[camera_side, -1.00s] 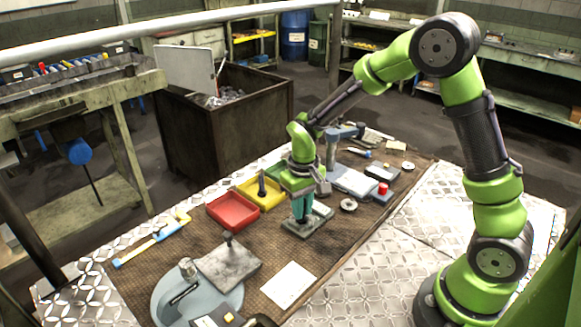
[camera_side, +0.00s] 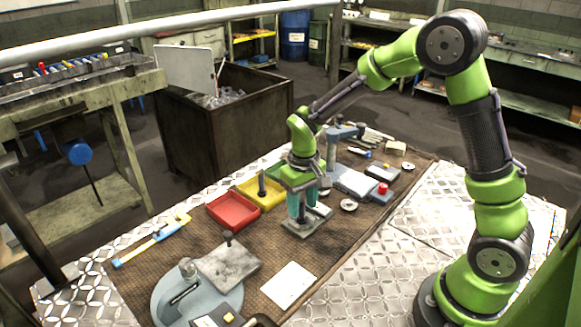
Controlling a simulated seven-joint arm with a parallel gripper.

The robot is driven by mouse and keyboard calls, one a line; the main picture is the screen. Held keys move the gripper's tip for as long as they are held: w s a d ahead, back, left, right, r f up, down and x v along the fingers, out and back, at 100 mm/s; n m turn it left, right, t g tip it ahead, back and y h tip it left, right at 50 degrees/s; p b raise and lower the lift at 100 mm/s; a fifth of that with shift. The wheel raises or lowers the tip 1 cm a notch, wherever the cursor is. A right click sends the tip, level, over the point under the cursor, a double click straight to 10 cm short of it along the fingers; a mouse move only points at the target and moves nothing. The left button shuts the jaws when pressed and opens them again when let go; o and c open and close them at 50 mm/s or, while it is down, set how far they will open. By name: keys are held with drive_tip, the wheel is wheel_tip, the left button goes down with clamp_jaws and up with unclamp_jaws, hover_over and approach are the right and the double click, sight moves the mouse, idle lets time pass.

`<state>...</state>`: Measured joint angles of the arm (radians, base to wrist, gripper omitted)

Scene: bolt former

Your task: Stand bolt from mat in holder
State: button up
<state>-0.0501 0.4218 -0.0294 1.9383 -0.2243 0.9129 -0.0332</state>
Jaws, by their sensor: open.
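My gripper (camera_side: 303,217) is near the middle of the brown work mat (camera_side: 335,232), pointing straight down. Its two teal fingers are open, with a gap between them. The fingertips are low over a small flat grey plate (camera_side: 318,226), which may be the holder. I cannot make out a bolt between the fingers; anything there is too small or hidden. A dark upright bolt-like piece (camera_side: 262,184) shows at the yellow tray, left of my gripper. Another dark knob-like piece (camera_side: 228,238) is at the far edge of a grey slab.
A red tray (camera_side: 232,211) and the yellow tray (camera_side: 251,194) lie left of my gripper. A box with a red button (camera_side: 382,190) and a metal ring (camera_side: 348,205) lie to the right. A white card (camera_side: 288,285) and the grey slab (camera_side: 228,266) lie in front.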

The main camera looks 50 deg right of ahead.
wheel_tip(320, 180, up, 15)
drive_tip(key=s+a+r+m+t+y, duration=0.1)
drive_tip(key=s+r+t, duration=0.1)
drive_tip(key=s, duration=0.5)
drive_tip(key=s+a+r+t+y, duration=0.1)
drive_tip(key=s+t, duration=0.4)
drive_tip(key=s, duration=0.3)
drive_tip(key=shift+s+a+r+m, duration=0.15)
drive_tip(key=shift+s+r+m, duration=0.05)
drive_tip(key=shift+r+m, duration=0.2)
idle(0.7)
